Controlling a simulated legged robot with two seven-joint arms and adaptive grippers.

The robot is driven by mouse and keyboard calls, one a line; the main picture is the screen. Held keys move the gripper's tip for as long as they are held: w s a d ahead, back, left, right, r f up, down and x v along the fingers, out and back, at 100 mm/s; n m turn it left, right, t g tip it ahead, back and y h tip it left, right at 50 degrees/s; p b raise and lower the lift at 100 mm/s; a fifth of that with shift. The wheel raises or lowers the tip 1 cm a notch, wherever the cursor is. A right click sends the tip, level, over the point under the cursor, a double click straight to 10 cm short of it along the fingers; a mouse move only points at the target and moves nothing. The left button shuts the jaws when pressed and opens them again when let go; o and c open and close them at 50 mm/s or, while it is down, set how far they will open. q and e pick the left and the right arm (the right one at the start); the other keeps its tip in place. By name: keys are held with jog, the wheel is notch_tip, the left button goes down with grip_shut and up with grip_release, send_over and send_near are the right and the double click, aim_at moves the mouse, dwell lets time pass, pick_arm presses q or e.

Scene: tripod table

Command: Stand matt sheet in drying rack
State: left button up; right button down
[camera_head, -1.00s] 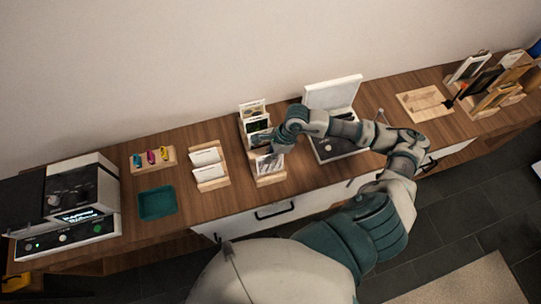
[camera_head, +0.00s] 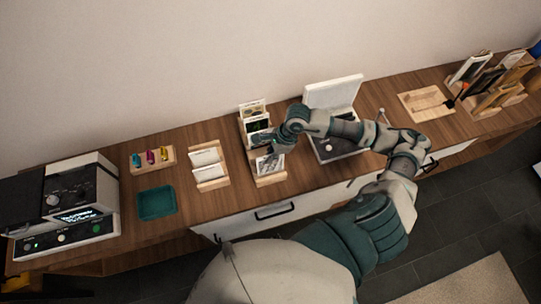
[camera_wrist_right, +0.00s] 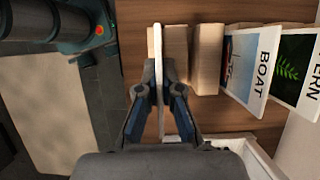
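My right gripper (camera_head: 275,150) reaches down over the front part of the wooden rack (camera_head: 272,181). In the right wrist view my right gripper (camera_wrist_right: 159,95) has its fingers drawn in on both sides of a thin pale sheet (camera_wrist_right: 158,60), seen edge-on, and appears shut on it. The sheet stands upright beside the rack's wooden blocks (camera_wrist_right: 207,60). A small picture sheet (camera_head: 270,163) shows at the front of the rack in the head view. Whether the held sheet's lower edge sits in a slot is hidden. My left gripper is not in view.
A BOAT card (camera_wrist_right: 250,70) and a FERN card (camera_wrist_right: 295,70) stand farther along the rack. A machine with a raised white lid (camera_head: 333,92) is to the right. A two-card holder (camera_head: 209,165), teal tray (camera_head: 157,203) and wooden clip stand (camera_head: 153,158) are left.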

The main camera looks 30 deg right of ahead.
jog(key=shift+f, duration=0.15)
jog(key=shift+f+b, duration=2.35)
jog(key=shift+b, duration=0.05)
jog(key=c, duration=1.2)
grip_release()
jog(key=shift+c, duration=0.2)
jog(key=shift+r, duration=0.15)
jog(key=shift+r+p, duration=2.55)
jog(key=shift+r, duration=1.85)
